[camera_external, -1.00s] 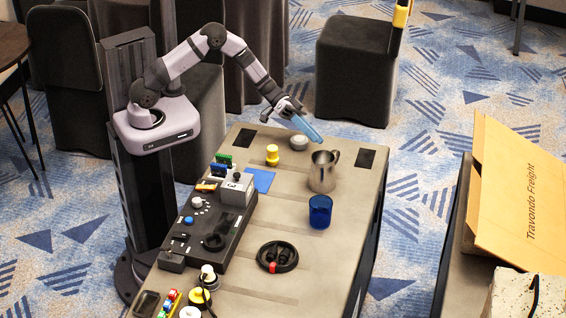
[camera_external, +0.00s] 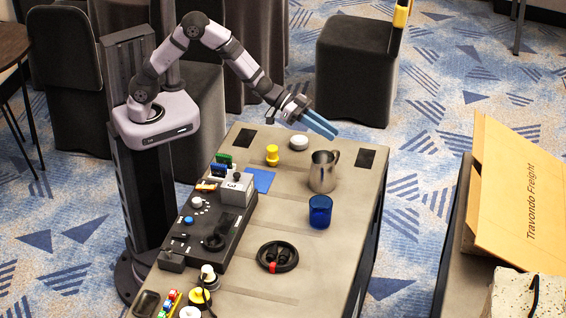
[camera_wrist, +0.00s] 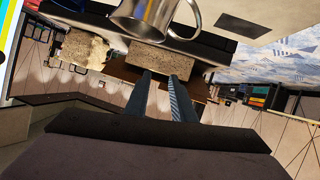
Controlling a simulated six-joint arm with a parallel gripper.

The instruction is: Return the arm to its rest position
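My gripper (camera_external: 324,129) hangs in the air over the far end of the table, above and near the metal pitcher, with its blue fingers pointing right and slightly down. The two fingers are apart with nothing between them. In the wrist view the fingers (camera_wrist: 162,82) also show a gap and no held object. My arm is bent, with its elbow raised above its base.
The grey table (camera_external: 290,218) holds a metal pitcher (camera_external: 322,172), white puck (camera_external: 299,142), yellow knob (camera_external: 272,155), blue cup (camera_external: 320,211), black ring (camera_external: 277,257) and control panel (camera_external: 205,240). The wrist view shows the pitcher (camera_wrist: 150,18) at its top. A dark stool (camera_external: 350,75) stands beyond.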

